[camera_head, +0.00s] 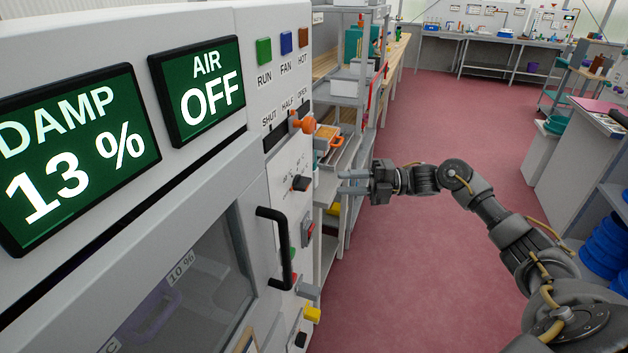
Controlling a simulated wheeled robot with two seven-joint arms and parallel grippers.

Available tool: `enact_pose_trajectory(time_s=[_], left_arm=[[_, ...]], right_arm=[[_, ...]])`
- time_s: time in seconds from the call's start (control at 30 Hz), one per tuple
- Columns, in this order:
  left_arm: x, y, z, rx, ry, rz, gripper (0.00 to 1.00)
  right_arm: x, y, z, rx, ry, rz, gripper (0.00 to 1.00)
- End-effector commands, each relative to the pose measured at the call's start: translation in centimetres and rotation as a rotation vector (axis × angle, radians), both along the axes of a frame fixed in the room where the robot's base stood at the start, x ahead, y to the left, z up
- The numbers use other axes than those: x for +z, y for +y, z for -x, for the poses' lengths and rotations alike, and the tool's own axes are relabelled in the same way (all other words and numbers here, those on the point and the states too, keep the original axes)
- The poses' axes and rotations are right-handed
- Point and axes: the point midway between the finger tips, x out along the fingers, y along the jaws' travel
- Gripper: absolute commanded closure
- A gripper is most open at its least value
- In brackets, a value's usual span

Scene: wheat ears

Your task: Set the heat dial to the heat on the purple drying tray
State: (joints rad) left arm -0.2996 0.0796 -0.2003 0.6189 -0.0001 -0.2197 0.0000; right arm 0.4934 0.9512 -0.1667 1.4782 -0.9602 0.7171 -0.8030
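The heat dial looks to be the black knob (301,183) on the cabinet's white control panel, with small scale marks around it too small to read. A purple tray (152,318) shows dimly through the cabinet's dark window. A label (181,268) by it reads "10 %"; a second label (110,345), at the bottom edge, is cut off and ends in "C". My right gripper (341,182) is to the right of the knob, pointing left at it. Its two fingers look parted, with nothing seen between them, and apart from the knob. My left gripper is not in view.
Screens read "DAMP 13 %" (70,150) and "AIR OFF" (198,88). An orange lever (308,124) sits above the knob, a red switch (308,230) below. A black door handle (276,248) juts out at left. Shelves (350,100) stand behind; the red floor (420,270) is clear.

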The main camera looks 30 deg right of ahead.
Motion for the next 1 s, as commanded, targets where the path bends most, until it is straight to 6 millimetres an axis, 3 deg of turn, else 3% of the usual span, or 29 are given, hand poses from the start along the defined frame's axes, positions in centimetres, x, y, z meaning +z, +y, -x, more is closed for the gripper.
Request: enact_pose_trajectory(time_s=[0.2,0.43,0.87,1.0], left_arm=[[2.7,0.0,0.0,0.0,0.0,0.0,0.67],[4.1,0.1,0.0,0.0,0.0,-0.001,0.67],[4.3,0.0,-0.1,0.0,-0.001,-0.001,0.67],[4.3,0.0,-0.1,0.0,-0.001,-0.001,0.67]], right_arm=[[0.6,4.0,-1.8,0.002,0.001,-0.005,0.67],[0.3,6.8,-3.3,-0.001,0.002,-0.003,0.67],[0.0,7.6,-3.7,-0.002,0.001,0.0,0.67],[0.0,7.6,-3.7,-0.002,0.001,0.0,0.84]])
